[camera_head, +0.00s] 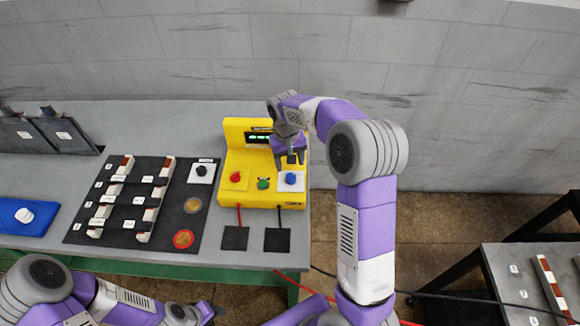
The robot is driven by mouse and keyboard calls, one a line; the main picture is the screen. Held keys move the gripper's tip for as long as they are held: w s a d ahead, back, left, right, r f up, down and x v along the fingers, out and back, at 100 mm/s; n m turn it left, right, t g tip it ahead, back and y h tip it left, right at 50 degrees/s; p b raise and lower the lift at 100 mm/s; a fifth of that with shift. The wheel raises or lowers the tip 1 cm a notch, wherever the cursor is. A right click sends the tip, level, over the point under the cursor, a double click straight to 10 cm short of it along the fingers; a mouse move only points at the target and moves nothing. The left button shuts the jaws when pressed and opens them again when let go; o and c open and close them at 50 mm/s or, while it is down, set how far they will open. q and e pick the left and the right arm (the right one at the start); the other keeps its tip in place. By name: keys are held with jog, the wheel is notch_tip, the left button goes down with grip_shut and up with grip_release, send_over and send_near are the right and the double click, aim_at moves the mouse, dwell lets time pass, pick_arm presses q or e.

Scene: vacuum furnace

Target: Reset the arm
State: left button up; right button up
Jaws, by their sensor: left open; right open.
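My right arm reaches up and over to the yellow control box (260,195) on the grey table. My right gripper (291,163) is open and points down just above the blue knob (291,178) on the box's right side. I cannot tell whether its fingertips touch the knob. My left arm lies low at the bottom left, in front of the table's edge. My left gripper (205,312) is at the bottom edge of the view, partly cut off, and holds nothing that I can see.
The box also has a red knob (236,177), a green knob (263,184) and a lit display (258,138). A black panel (120,225) with several blocks lies left of it. A blue plate (20,222) is at far left. A second table (510,262) stands at right.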

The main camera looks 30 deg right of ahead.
jog(key=shift+r, duration=0.3)
